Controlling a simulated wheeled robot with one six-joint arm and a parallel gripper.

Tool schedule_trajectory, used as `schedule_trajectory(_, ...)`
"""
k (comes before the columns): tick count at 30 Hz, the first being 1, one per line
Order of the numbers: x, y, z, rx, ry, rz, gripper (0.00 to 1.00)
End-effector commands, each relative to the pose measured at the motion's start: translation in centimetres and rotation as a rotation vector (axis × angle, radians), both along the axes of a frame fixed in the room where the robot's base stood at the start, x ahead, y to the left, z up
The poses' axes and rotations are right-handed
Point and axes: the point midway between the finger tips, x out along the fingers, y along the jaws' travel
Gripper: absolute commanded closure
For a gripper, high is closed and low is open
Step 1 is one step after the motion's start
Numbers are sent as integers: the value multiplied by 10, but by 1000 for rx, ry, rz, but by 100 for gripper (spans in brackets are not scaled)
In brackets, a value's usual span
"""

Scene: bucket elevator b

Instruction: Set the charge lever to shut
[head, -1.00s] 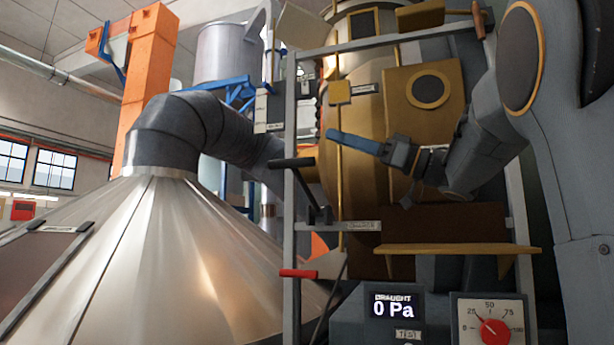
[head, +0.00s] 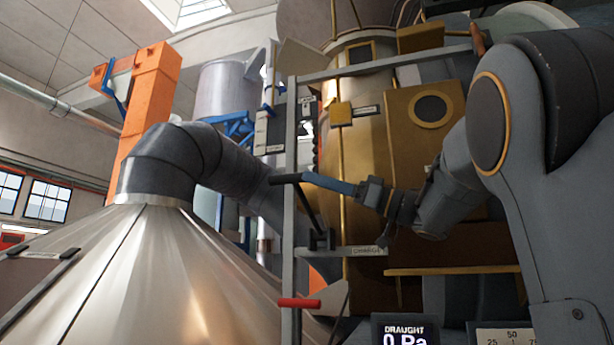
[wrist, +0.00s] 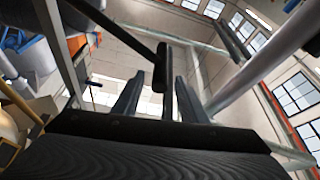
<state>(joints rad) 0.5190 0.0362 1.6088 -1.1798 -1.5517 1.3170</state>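The charge lever (head: 307,207) is a dark rod with a black grip. It rises from a pivot by the "CHARGE" label (head: 368,251) on the grey frame, and its grip points left at the upper end. My gripper (head: 306,177) is level with the grip, its long fingers pointing left at it. In the wrist view the black grip (wrist: 160,68) shows between the spread fingertips of my gripper (wrist: 157,82). The fingers are apart, and I cannot tell whether either one touches the grip.
A red-handled lever (head: 299,303) sits lower on the same grey frame (head: 289,140). A brass vessel (head: 360,190) and a ledge (head: 450,270) stand behind and below my arm. A large metal cone (head: 150,270) fills the left. A draught display (head: 404,332) is at the bottom.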

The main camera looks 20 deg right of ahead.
Motion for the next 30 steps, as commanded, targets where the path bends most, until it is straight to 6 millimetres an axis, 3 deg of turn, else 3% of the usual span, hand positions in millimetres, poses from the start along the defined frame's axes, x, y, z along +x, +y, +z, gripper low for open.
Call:
schedule_trajectory(7,14,23,11,0,1,3,61)
schedule_trajectory(17,16,28,12,0,1,4,61)
schedule_trajectory(24,16,28,12,-1,0,5,98)
schedule_trajectory(30,16,29,12,0,2,7,100)
